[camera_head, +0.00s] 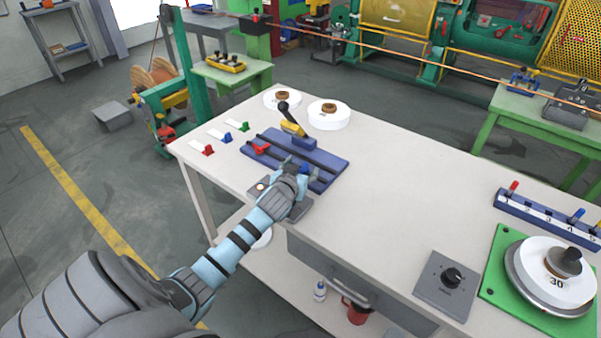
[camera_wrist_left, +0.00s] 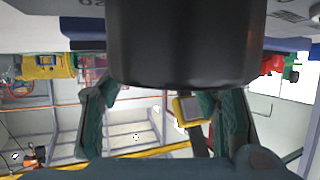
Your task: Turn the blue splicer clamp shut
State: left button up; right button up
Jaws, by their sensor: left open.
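The splicer (camera_head: 328,158) is a blue base plate with two dark rails on the white worktable. Its blue clamp (camera_head: 304,168) is a small blue piece near the plate's front right, partly hidden by my left gripper. My left gripper (camera_head: 298,173) is open, with its fingers at the blue clamp; I cannot tell whether they touch it. In the left wrist view its two green-grey fingers (camera_wrist_left: 165,118) stand wide apart, and a large dark cylindrical shape blocks the upper middle. The clamp's turn angle is not clear. My right gripper is not in view.
On the splicer are a red clamp (camera_head: 259,148) and a yellow block (camera_head: 293,127) with a black-knobbed lever (camera_head: 284,109). White spools (camera_head: 329,115) stand behind it. A dial box (camera_head: 446,285) and green scale (camera_head: 498,300) sit at right. The middle right tabletop is clear.

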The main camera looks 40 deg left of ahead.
pick_arm(q)
jog(key=c, duration=1.2)
jog(key=shift+o, duration=0.2)
jog(key=shift+s+a+r+m+t+h+p, duration=0.1)
jog(key=shift+r+m+t+h+p, duration=0.05)
jog(key=shift+m+h+p, duration=0.4)
jog(key=shift+s+a+r+m+t+h+p, duration=0.15)
jog(key=shift+m+h+p, duration=0.25)
jog(key=shift+p, duration=0.25)
jog(key=shift+w+f+m+h, duration=0.15)
jog(key=shift+f+m+h, duration=0.1)
jog(key=shift+m+h, duration=0.15)
jog(key=h+b, duration=0.1)
jog(key=m+b, duration=0.1)
jog(key=b, duration=0.1)
jog(key=shift+w+f+t+h, duration=0.15)
jog(key=shift+f+t+h, duration=0.15)
jog(key=shift+h, duration=0.05)
jog(key=shift+r+m+h+b, duration=0.15)
jog(key=shift+m+h+b, duration=0.15)
jog(key=shift+m+b, duration=0.1)
jog(key=shift+r, duration=0.1)
